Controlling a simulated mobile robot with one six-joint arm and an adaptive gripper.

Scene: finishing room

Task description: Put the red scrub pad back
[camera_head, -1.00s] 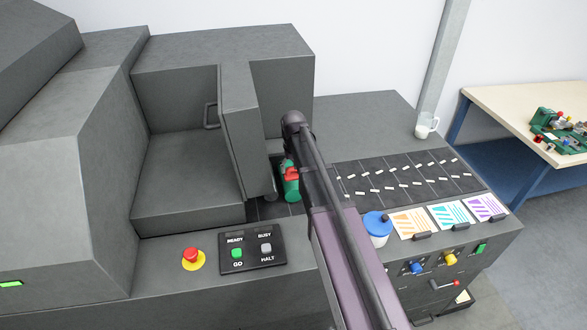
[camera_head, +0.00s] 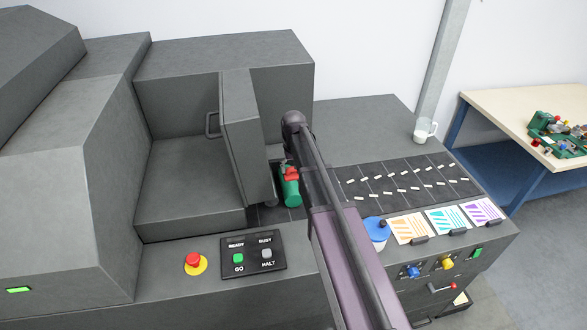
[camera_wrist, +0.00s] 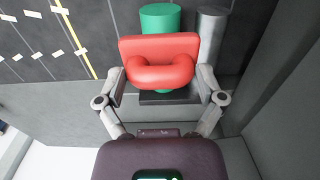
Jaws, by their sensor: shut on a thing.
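The red scrub pad (camera_wrist: 158,72), a flat plate with a thick looped handle, sits between the two fingers of my gripper (camera_wrist: 163,86) in the wrist view. My gripper is shut on it. In the head view the red pad (camera_head: 290,172) shows just left of my arm, beside the upright grey door panel. A green cylinder (camera_wrist: 160,18) lies right behind the pad in the wrist view, and it also shows below the red in the head view (camera_head: 291,194). I cannot tell whether pad and cylinder touch. My arm hides most of the gripper in the head view.
A grey cylinder (camera_wrist: 211,24) stands close beside the green one. The open door panel (camera_head: 245,135) is close on the left. A dark marked strip (camera_head: 410,185), a blue-lidded pot (camera_head: 377,232) and coloured cards (camera_head: 447,219) lie to the right. A button panel (camera_head: 252,254) is in front.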

